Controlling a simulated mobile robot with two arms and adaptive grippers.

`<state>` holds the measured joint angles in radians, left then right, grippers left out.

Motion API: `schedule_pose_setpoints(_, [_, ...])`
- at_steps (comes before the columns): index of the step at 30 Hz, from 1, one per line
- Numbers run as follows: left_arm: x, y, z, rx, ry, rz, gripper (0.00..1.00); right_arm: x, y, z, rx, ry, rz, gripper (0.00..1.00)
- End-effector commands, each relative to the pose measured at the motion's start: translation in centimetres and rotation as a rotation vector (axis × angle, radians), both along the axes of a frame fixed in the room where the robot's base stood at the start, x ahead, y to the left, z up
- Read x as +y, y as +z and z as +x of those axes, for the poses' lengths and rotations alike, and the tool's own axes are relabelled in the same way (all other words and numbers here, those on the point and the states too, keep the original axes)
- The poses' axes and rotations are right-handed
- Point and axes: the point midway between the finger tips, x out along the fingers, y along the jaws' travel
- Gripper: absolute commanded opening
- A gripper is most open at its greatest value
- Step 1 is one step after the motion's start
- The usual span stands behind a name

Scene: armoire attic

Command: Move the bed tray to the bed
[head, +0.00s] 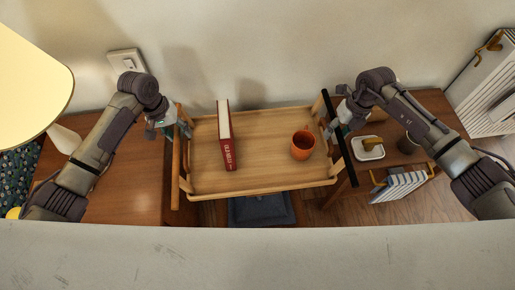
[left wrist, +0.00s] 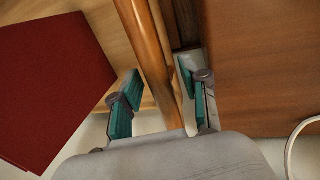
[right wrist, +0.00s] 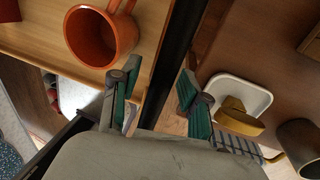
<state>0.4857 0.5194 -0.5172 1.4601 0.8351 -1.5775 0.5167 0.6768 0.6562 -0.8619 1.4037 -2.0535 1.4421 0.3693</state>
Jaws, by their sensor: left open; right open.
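The wooden bed tray (head: 265,168) is in the middle of the head view, close to the wall. A red book (head: 225,140) stands on it, left of centre, and an orange mug (head: 303,144) sits at its right. My left gripper (head: 178,128) is open at the tray's left side; in the left wrist view its fingers (left wrist: 160,98) are on either side of a wooden rail. My right gripper (head: 340,124) is open at the right side; in the right wrist view its fingers (right wrist: 155,100) are on either side of a dark bar. The bed cannot be made out.
Wooden surfaces flank the tray; a white dish (head: 368,148) with a yellowish item is on the right one. A rack of striped items (head: 402,185) is at lower right. A lamp shade (head: 30,75) is at upper left. A pale edge crosses the front.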

Motion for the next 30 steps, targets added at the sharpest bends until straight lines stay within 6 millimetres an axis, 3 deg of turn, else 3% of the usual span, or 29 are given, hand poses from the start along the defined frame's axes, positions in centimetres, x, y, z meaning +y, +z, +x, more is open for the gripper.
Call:
schedule_pose_setpoints(3, [-0.4,-2.1,0.0,0.003,0.0,0.001,0.45,0.5,-2.1,-0.1,0.002,-0.002,0.001,0.46])
schedule_pose_setpoints(9, [-0.9,-4.4,0.1,0.002,0.001,0.0,0.45,0.9,-4.4,-0.1,0.001,-0.001,0.0,0.46])
schedule_pose_setpoints(22, [-1.0,-5.1,0.1,0.0,0.0,0.001,0.45,1.0,-5.1,-0.1,0.0,0.0,0.0,0.46])
schedule_pose_setpoints(30, [-1.0,-5.1,0.1,0.0,0.0,0.0,0.0,1.0,-5.1,-0.1,0.0,0.0,0.0,0.01])
